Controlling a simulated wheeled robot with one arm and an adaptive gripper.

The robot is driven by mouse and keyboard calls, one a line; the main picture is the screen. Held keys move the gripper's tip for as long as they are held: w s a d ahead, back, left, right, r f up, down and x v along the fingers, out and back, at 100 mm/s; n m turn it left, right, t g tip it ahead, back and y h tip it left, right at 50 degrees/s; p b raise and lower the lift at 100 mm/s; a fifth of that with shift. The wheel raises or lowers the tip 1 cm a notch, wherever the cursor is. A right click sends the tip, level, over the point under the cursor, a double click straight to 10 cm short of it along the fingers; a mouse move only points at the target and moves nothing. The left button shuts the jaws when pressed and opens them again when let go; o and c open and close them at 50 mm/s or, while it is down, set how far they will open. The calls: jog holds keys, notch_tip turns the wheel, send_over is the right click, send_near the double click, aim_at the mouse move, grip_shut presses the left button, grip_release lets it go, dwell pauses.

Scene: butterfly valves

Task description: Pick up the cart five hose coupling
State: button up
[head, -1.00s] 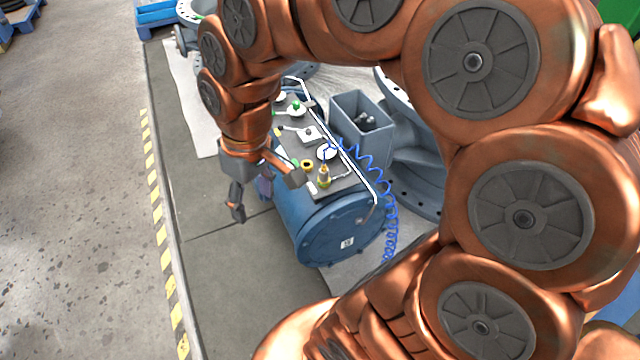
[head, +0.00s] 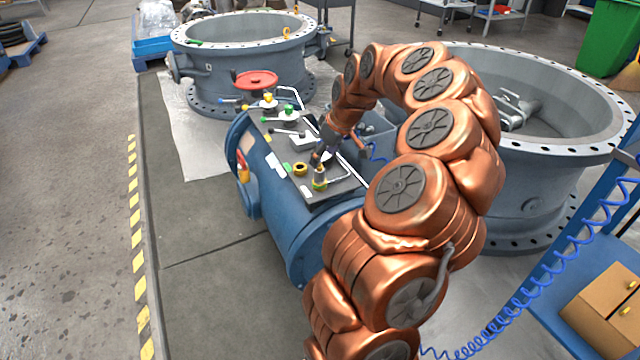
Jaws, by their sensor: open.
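The hose coupling (head: 320,180), a small upright brass-coloured fitting with a yellow-green ring at its base, stands at the near end of the dark top plate of the blue drum-shaped cart (head: 285,215). My gripper (head: 318,160) is open and points down over that end of the plate, right at the top of the coupling. It appears to hold nothing. Its dark fingers are small and partly overlap the coupling, so I cannot tell whether they touch it. The cart's number label does not show now.
Large flanged valve bodies (head: 245,50) stand beyond. Floor to the left is clear.

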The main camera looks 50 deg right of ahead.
aim_at(317, 169)
jog(key=shift+d+b+x, duration=0.15)
jog(key=shift+b+x, duration=0.2)
jog(key=shift+x, duration=1.55)
jog(key=shift+d+b+x, duration=0.15)
jog(key=shift+b+x, duration=0.15)
jog(key=shift+x, duration=1.65)
jog(key=shift+w, duration=0.15)
jog(key=c, duration=1.2)
